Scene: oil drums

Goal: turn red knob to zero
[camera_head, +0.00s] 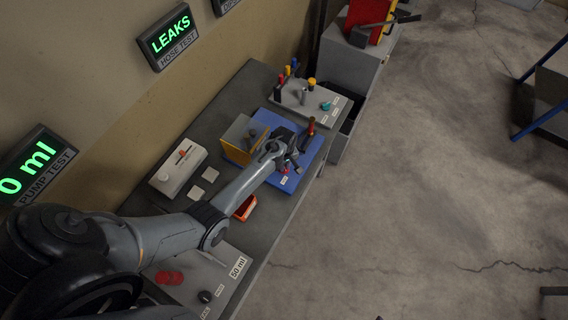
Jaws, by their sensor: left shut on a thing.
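My left arm reaches in from the lower left across the bench. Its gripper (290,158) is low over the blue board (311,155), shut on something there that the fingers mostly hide. A small red part (284,171) shows at the fingers; I cannot tell whether it is a knob. A dark red upright handle (311,127) stands just beyond the gripper. Another red knob-like piece (170,278) is on the grey panel marked 50 ml (225,280), near the front of the bench. My right gripper is not in view.
A yellow and grey box (242,139) stands beside the gripper. A grey rack with coloured handles (310,98) is beyond. Wall displays read "LEAKS" (170,36) and "0 ml" (32,170).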

